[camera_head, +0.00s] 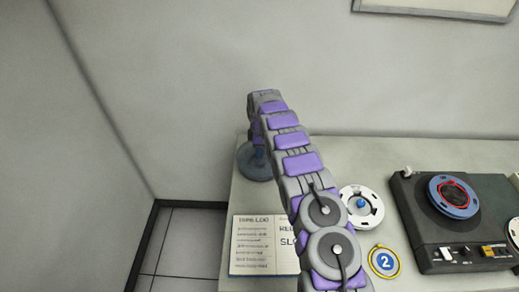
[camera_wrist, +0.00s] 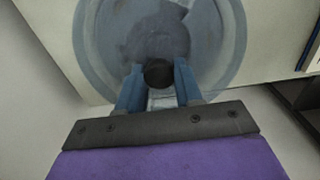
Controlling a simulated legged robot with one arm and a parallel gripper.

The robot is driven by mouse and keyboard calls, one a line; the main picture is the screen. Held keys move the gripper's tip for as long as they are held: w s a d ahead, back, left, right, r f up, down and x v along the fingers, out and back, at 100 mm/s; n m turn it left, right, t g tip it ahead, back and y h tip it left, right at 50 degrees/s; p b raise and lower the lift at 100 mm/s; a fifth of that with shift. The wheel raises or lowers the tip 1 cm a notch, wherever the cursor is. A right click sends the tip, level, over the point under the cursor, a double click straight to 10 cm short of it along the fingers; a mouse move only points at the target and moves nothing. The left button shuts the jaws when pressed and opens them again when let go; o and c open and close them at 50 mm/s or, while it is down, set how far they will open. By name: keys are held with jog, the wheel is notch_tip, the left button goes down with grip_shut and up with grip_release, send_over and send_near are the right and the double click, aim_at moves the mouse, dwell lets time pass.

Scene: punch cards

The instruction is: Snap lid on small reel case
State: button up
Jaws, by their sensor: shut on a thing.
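A round, translucent blue-grey lid (camera_head: 250,173) is at the far left corner of the table, partly hidden by my arm. The wrist view shows it as a large clear disc (camera_wrist: 90,40) with a dark round knob (camera_wrist: 159,73) near its front. My gripper (camera_wrist: 159,82) is shut on this knob, a blue finger on each side. It also shows in the head view (camera_head: 258,150), above the lid. A darker round shape shows through the disc. I cannot tell whether this is the small reel case or whether the lid is seated on it.
An open log book (camera_head: 258,246) lies on the table's (camera_head: 232,210) front left. To the right are a white reel (camera_head: 372,212), a yellow-rimmed disc marked 2 (camera_head: 385,262) and a dark tape machine (camera_head: 425,220) bearing a blue reel (camera_head: 455,208). A wall stands behind the table.

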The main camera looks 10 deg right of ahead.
jog(key=shift+a, duration=1.25)
jog(key=shift+d+p, duration=0.5)
jog(key=shift+d, duration=1.5)
jog(key=shift+a, duration=0.55)
jog(key=shift+d+f, duration=0.15)
jog(key=shift+d, duration=0.25)
jog(key=shift+a+f, duration=0.1)
jog(key=shift+f, duration=0.1)
jog(key=shift+a+f, duration=0.2)
jog(key=shift+f, duration=0.2)
jog(key=shift+d+f, duration=0.2)
jog(key=shift+a, duration=0.5)
